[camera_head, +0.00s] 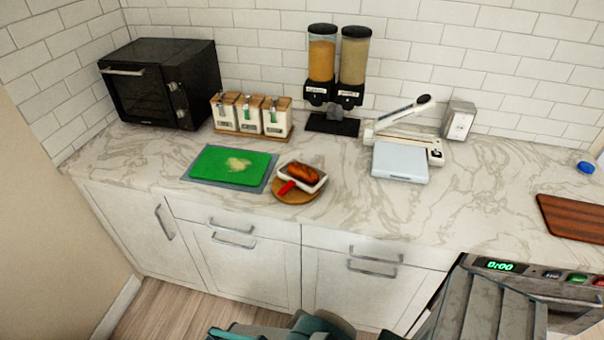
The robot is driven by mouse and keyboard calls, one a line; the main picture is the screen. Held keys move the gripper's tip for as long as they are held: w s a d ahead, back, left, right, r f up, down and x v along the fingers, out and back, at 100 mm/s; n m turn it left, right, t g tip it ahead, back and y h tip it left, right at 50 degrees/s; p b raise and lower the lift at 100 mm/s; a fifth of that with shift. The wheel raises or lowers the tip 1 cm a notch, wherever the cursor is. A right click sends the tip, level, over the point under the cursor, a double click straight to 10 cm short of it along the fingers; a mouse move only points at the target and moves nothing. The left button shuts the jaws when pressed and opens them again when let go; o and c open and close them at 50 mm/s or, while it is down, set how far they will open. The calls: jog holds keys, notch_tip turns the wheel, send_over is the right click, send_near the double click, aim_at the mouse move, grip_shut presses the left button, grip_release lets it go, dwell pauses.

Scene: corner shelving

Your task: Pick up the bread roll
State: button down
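A glossy orange-brown oblong item, which looks like the bread roll (304,173), lies in a small white rectangular dish (318,186). The dish has a red handle-like part (286,187) at its front left. It rests on a round wooden board (297,197) near the counter's front edge. Dark and teal parts of my arm show at the bottom edge, in front of the lower cabinets and well apart from the roll. I cannot make out my gripper's fingers.
A green cutting board (230,165) lies left of the roll. Behind stand wooden-lidded canisters (249,117), two tall dispensers (338,68) and a black oven (160,84). A white scale-like device (400,162) is to the right.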

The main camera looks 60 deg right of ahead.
dwell(0.4)
jog(key=c, duration=0.8)
grip_release()
jog(key=shift+o, duration=0.2)
